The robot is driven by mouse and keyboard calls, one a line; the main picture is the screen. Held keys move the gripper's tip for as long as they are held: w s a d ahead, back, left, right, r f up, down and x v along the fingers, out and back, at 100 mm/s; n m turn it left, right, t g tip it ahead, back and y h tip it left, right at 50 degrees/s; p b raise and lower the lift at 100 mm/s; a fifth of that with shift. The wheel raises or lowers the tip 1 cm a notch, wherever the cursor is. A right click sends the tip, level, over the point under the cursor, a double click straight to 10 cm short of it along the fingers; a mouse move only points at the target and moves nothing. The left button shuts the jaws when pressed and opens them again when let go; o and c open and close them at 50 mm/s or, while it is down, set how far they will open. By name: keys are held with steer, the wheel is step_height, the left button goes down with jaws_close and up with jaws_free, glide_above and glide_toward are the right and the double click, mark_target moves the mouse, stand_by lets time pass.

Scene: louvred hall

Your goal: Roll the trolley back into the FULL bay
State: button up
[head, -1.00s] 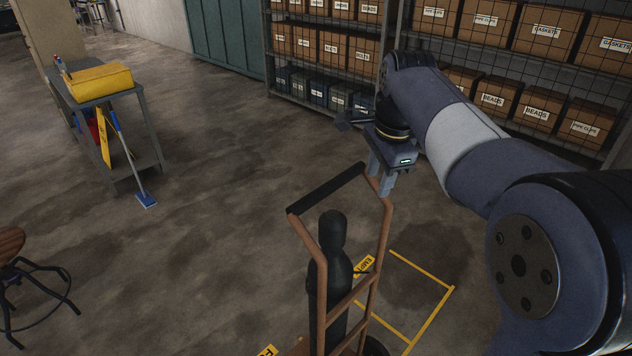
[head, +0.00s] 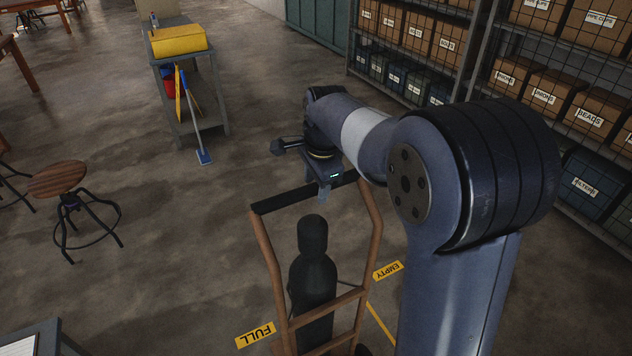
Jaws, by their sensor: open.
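The trolley (head: 269,255) is a brown upright frame with a black handle bar (head: 285,200) across its top. It carries a dark cylinder (head: 313,285) with a narrower top. Its base is cut off at the bottom of the head view. My gripper (head: 325,194) is open at the right half of the bar, its fingers pointing down; I cannot tell whether they straddle or touch it. A yellow FULL label (head: 256,335) lies on the floor left of the trolley's foot. A yellow EMPTY label (head: 388,270) lies to its right. The bay outlines are mostly hidden.
A yellow floor line (head: 380,322) runs right of the trolley, partly behind my arm. A stool (head: 58,179) stands at left. A cart (head: 190,128) with a yellow bag and a blue-headed broom stands behind. Shelves with boxes (head: 520,78) line the right. Floor between is clear.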

steer(key=shift+c, duration=0.3)
jaws_close()
stand_by(0.3)
